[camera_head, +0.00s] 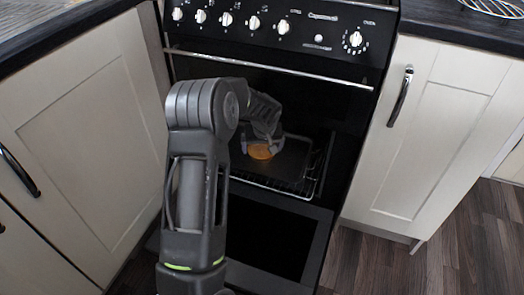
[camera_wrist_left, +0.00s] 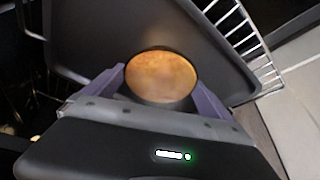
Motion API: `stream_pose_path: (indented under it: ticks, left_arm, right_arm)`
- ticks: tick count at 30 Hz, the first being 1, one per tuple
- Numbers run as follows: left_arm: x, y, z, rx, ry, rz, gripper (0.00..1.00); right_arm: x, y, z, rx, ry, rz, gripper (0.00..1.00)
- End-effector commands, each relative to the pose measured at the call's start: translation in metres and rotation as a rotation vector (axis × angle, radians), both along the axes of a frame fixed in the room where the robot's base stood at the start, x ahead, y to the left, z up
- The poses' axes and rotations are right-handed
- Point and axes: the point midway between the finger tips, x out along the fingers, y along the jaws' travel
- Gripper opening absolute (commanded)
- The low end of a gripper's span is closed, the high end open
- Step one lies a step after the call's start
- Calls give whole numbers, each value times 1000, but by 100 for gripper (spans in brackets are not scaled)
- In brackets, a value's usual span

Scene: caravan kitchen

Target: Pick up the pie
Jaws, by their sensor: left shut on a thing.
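The pie (camera_wrist_left: 160,76) is round with a golden-brown top. In the left wrist view it sits between the two fingers of my left gripper (camera_wrist_left: 162,88), over a dark tray (camera_wrist_left: 88,30). My left gripper is shut on the pie, one finger at each side. In the head view the pie (camera_head: 260,151) shows just below my left gripper (camera_head: 260,143), inside the oven opening. My left arm hides part of the oven and tray. I cannot tell whether the pie still touches the tray. My right gripper is not in view.
The tray lies on a wire oven rack (camera_head: 318,165), whose bars also show in the left wrist view (camera_wrist_left: 250,45). The oven door (camera_head: 315,250) hangs open below. Cream cupboards (camera_head: 430,130) stand on both sides. Wooden floor (camera_head: 470,240) is clear at the right.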

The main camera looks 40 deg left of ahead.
Motion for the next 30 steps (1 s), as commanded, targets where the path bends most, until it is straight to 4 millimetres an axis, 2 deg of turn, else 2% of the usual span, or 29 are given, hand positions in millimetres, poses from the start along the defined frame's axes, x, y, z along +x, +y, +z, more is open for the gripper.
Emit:
stream_pose_path:
  ticks: [1, 11, 20, 28, 30]
  left_arm:
    - [0, 0, 0, 0, 0, 0, 69]
    - [0, 0, 0, 0, 0, 0, 43]
    - [1, 0, 2, 0, -1, 0, 42]
    - [1, 0, 20, 0, -2, 1, 42]
    - [-5, -7, 17, 0, 0, -3, 42]
  right_arm:
    - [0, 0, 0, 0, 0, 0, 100]
    - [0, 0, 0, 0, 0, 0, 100]
    - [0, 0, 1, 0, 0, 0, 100]
    - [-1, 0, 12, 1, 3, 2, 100]
    - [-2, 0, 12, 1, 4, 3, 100]
